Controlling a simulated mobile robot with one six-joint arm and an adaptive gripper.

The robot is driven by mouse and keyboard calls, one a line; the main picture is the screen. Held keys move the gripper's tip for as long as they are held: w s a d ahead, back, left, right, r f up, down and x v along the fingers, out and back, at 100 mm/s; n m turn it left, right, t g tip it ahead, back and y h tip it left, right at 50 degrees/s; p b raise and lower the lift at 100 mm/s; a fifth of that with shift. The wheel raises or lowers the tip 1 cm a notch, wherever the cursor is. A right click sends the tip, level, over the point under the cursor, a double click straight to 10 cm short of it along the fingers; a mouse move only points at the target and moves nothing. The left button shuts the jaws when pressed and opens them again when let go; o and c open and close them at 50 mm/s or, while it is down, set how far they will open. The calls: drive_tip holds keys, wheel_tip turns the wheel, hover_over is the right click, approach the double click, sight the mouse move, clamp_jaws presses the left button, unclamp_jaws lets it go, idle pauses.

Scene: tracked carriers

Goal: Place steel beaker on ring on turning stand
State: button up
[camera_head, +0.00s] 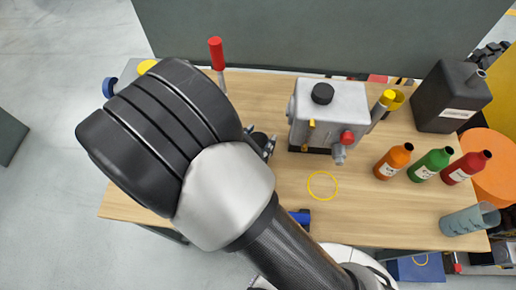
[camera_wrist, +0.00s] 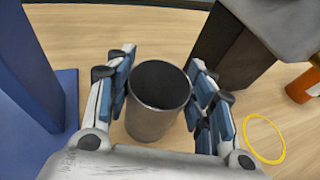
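The steel beaker (camera_wrist: 155,115) is a dark grey open cup, upright between the two fingers of my gripper (camera_wrist: 160,82) in the wrist view. Both finger pads lie close beside its rim; I cannot tell whether they press on it or whether its base touches the table. In the head view my arm hides the beaker, and only part of my gripper (camera_head: 262,145) shows. A yellow ring (camera_head: 310,178) lies flat on the table right of my gripper, also in the wrist view (camera_wrist: 248,131). I cannot clearly identify the turning stand.
A grey machine (camera_head: 325,125) with knobs stands behind the ring. Orange (camera_head: 392,162), green (camera_head: 430,165) and red (camera_head: 466,168) bottles, a dark canister (camera_head: 445,95) and a grey-blue cup (camera_head: 468,220) are at the right. A blue upright piece (camera_wrist: 30,70) stands close left of my gripper.

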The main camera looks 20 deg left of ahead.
drive_tip(key=shift+r, duration=0.1)
drive_tip(key=c, duration=1)
